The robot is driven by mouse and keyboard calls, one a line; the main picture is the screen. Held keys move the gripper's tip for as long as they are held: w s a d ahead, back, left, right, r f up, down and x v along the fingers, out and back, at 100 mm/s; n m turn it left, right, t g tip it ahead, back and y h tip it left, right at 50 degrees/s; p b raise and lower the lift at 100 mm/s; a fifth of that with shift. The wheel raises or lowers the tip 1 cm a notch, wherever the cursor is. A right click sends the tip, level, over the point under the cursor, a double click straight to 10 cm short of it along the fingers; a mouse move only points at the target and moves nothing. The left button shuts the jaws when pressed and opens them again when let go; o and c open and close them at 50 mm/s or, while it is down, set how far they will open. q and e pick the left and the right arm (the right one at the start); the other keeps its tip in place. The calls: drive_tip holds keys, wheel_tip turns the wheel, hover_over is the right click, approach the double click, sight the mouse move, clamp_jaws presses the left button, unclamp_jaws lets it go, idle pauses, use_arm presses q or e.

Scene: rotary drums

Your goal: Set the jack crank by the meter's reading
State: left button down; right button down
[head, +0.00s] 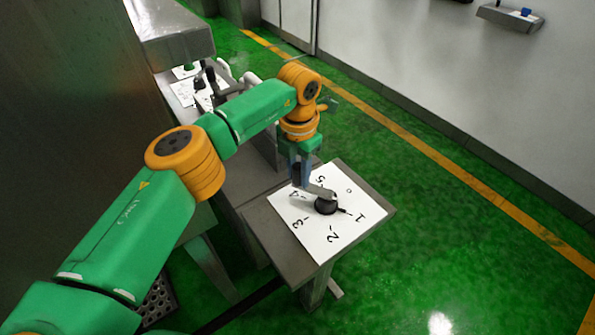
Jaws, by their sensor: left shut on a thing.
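The jack crank has a round black hub (326,207) on a white dial sheet (318,247) marked with digits around it. A grey crank arm (319,191) runs from the hub up and left, toward the space between 4 and 5. A short dark pointer on the hub's right side points near the 1. My left gripper (299,181) reaches down over the crank arm's outer end and is shut on the crank's handle, which its fingers mostly hide. I cannot make out a meter's reading. My right gripper is out of view.
The dial sheet lies on a small grey metal table (378,213). Behind my left arm are more white sheets (184,93) with dark fittings, partly hidden. A large metal body (75,100) fills the left. The green floor to the right is clear. A wall shelf (510,18) holds a blue item.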

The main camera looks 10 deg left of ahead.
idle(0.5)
use_arm(q)
drive_tip(key=c, duration=0.6)
unclamp_jaws()
drive_tip(key=shift+r, duration=0.1)
wheel_tip(320, 180, up, 7)
drive_tip(key=shift+s+r, duration=0.1)
